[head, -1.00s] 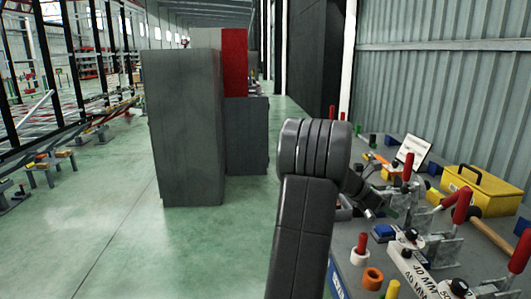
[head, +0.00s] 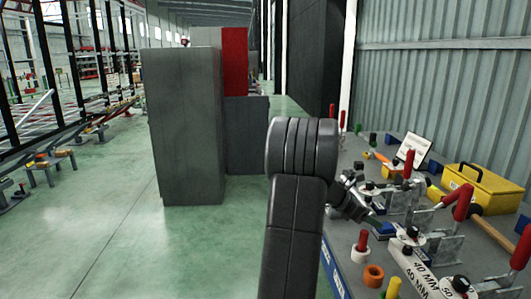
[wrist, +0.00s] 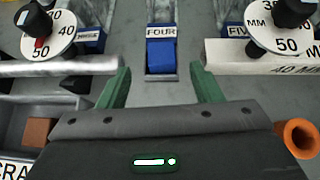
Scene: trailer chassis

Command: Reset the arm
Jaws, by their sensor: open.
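My arm rises in the middle of the head view and bends right over the workbench (head: 345,275). My gripper (head: 374,221) is small and partly hidden there among the bench items. In the wrist view my gripper (wrist: 162,85) shows two green fingers spread apart with nothing between their tips. A blue block (wrist: 161,56) in a slot under a label reading FOUR lies just beyond the fingertips, apart from them. It also shows in the head view (head: 383,229), close to the gripper.
Red-handled toggle clamps (head: 463,202) and dial-topped bars stand along the bench. An orange ring (head: 373,275) lies near its front, also at right in the wrist view (wrist: 299,137). A yellow toolbox (head: 482,188) is farther back. Grey cabinets (head: 185,130) stand left; the floor beside them is clear.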

